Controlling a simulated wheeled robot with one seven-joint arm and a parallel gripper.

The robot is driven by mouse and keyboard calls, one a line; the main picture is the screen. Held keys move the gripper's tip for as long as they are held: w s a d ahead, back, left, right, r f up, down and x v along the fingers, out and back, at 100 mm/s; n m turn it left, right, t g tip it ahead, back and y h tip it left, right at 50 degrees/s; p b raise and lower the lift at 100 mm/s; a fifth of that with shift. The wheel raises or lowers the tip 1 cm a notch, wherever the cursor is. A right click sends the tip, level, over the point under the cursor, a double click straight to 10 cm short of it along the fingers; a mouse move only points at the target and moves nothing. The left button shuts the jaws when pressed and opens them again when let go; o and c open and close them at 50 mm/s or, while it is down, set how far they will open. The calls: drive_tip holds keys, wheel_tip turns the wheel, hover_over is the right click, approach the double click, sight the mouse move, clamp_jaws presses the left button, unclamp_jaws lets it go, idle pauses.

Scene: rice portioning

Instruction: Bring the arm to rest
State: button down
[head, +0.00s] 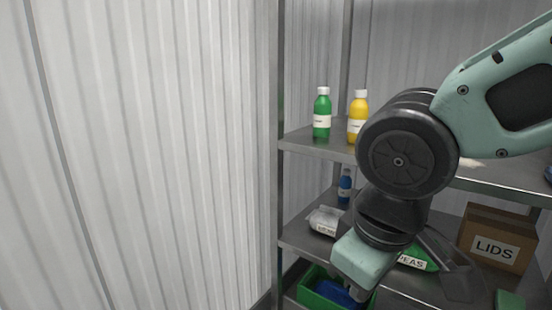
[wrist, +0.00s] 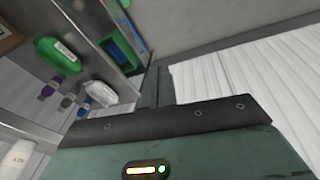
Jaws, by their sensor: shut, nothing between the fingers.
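My arm comes in from the right in the head view and bends down in front of the metal shelf rack (head: 320,145). Its teal wrist end hangs before the lower shelves, and the fingertips cannot be made out clearly there. In the wrist view my gripper (wrist: 157,86) shows as dark fingers close together beyond the teal housing. It is shut, with nothing seen between the fingers.
A green bottle (head: 322,113) and a yellow bottle (head: 357,112) stand on the upper shelf. Below are a blue bottle (head: 345,186), a white bag (head: 325,220), a green PEAS bag (head: 417,258), a LIDS box (head: 497,238) and a green crate (head: 312,291). A corrugated wall (head: 150,150) is left.

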drive_tip(key=s+d+f+g, duration=0.2)
drive_tip(key=s+d+f, duration=0.1)
drive_tip(key=s+f, duration=0.45)
wheel_tip(320, 180, up, 17)
drive_tip(key=p, duration=1.6)
drive_tip(key=shift+s+r+m+g+y+p, duration=0.15)
drive_tip(key=shift+s+m+g+y+p, duration=0.15)
drive_tip(key=shift+s+m+p, duration=0.1)
